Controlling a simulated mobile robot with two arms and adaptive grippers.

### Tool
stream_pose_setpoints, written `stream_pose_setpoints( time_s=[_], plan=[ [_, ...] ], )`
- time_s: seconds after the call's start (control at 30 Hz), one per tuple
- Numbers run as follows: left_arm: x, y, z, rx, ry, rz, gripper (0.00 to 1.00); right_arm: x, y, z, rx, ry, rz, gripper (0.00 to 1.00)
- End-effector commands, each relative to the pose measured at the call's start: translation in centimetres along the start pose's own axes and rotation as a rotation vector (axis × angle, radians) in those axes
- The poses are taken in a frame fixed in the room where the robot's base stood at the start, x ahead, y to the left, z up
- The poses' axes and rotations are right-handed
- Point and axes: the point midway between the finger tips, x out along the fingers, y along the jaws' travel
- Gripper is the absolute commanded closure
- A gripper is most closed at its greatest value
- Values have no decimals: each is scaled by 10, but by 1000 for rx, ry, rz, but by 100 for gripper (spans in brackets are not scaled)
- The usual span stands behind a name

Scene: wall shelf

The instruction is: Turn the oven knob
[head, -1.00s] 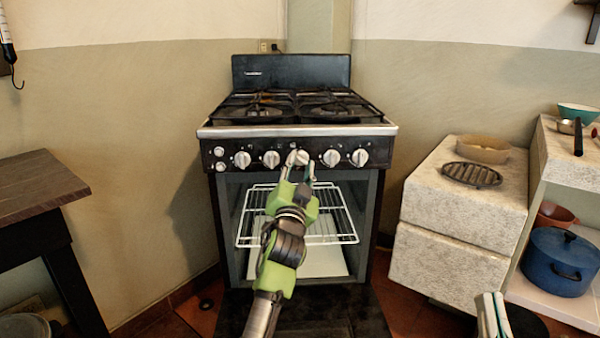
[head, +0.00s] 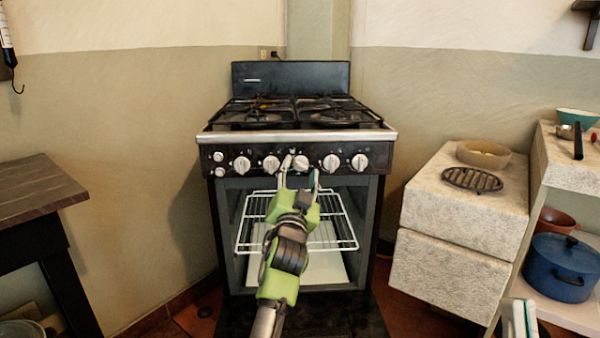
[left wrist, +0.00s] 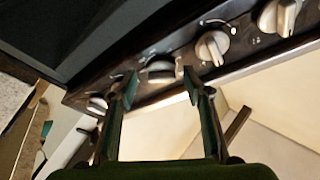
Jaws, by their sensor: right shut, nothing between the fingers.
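The black oven has a row of white knobs on its front panel. My left gripper (head: 301,168) is in front of the middle knob (head: 301,162). Its fingers are apart, one on each side of the knob in the picture. In the left wrist view, the open fingers (left wrist: 160,88) point at the panel with that knob (left wrist: 160,72) between and just beyond their tips. I cannot tell whether they touch it. Another knob (left wrist: 212,47) sits to the right. My right gripper (head: 519,318) is shut and empty at the bottom right, away from the oven.
The oven front is open below the panel, showing a white wire rack (head: 340,243). Stone blocks (head: 455,225) stand to the right, with a blue pot (head: 560,270) on a shelf beyond. A dark wooden table (head: 35,187) stands at the left.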

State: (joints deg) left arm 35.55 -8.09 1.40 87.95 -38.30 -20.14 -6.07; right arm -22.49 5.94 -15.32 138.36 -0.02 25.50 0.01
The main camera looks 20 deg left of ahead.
Motion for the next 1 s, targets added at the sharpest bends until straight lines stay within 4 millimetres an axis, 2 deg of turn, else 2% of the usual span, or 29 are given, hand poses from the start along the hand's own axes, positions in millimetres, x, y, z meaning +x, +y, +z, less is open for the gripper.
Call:
stream_pose_setpoints(
  time_s=[0.37, 0.8, 1.0],
  plan=[
    [-6, -1, -2, 0, 4, -2, 56, 0, 0, 0, -1, -2, 1, 100],
    [-65, 0, 0, -1, 2, 0, 56, 0, 0, 0, 0, -1, 0, 100],
    [-75, -1, -1, 0, 2, -1, 56, 0, 0, 0, 0, -1, 0, 100]
  ],
)
